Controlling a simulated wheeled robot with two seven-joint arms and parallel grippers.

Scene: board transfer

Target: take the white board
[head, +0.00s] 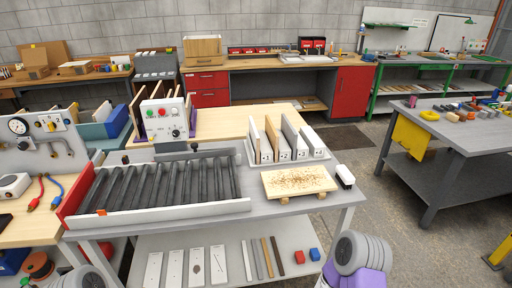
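Several boards stand upright in a slotted rack (286,158) at the back right of the grey table. Among them are a pale white board (313,140) at the right end, another whitish board (294,136) beside it, and a wood-brown board (272,136). A further light board (253,138) stands at the left end. Small labels show at the front of the slots. Which one is the task's white board I cannot tell. Neither of my grippers shows; only parts of my arms appear at the bottom edge.
A roller conveyor (150,186) with a white front rail fills the table's left half. A speckled wooden board (298,181) lies before the rack, beside a small white-topped block (345,176). White plates (195,266) and coloured blocks lie on the lower shelf. Another workbench (455,127) stands right.

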